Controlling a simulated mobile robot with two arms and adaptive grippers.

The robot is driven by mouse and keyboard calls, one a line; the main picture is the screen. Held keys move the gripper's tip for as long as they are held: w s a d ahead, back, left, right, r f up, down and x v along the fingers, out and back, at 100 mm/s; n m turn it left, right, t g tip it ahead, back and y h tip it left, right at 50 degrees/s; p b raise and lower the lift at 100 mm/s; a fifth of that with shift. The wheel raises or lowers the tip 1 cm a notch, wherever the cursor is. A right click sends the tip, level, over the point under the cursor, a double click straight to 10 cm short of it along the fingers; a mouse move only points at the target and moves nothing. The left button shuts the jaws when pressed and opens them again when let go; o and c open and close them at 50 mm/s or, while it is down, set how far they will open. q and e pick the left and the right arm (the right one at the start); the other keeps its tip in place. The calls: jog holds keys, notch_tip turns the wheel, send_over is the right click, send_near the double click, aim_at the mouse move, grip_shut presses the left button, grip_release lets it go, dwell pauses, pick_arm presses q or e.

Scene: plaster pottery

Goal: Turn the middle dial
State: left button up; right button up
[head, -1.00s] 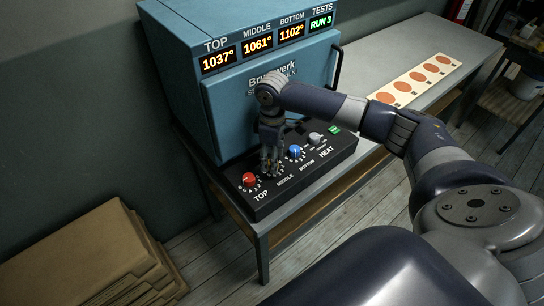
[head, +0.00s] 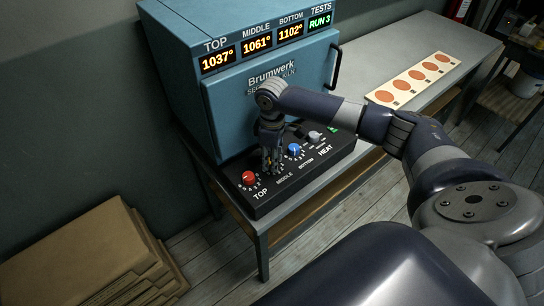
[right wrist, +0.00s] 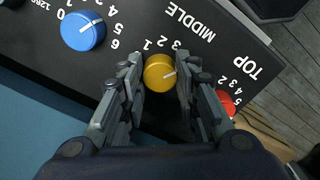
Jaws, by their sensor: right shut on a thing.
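The yellow middle dial (right wrist: 159,72) sits between the fingers of my right gripper (right wrist: 160,80) in the right wrist view. Its white pointer line is directed toward the 3 side. In the head view my right gripper (head: 271,165) reaches down over the middle of the black control panel (head: 335,153) and mostly hides this dial. The fingers are shut on the dial from both sides. The red top dial (head: 249,177) is to the left and the blue bottom dial (head: 294,149) to the right. My left gripper is not in view.
The teal kiln (head: 225,100) stands right behind the panel, its displays reading 1037°, 1061° and 1102°. A grey heat knob (head: 315,136) sits at the panel's right. A card with orange discs (head: 413,80) lies on the table. Cardboard sheets (head: 85,262) are stacked lower left.

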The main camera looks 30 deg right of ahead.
jog(key=m+p, duration=0.1)
jog(key=p, duration=0.1)
jog(key=m+p, duration=0.2)
jog(key=p, duration=0.1)
jog(key=shift+r+m, duration=0.2)
jog(key=shift+m, duration=0.1)
jog(key=shift+f+m+p, duration=0.2)
jog(key=shift+m+p, duration=0.9)
jog(key=o, duration=1.1)
notch_tip(320, 180, up, 12)
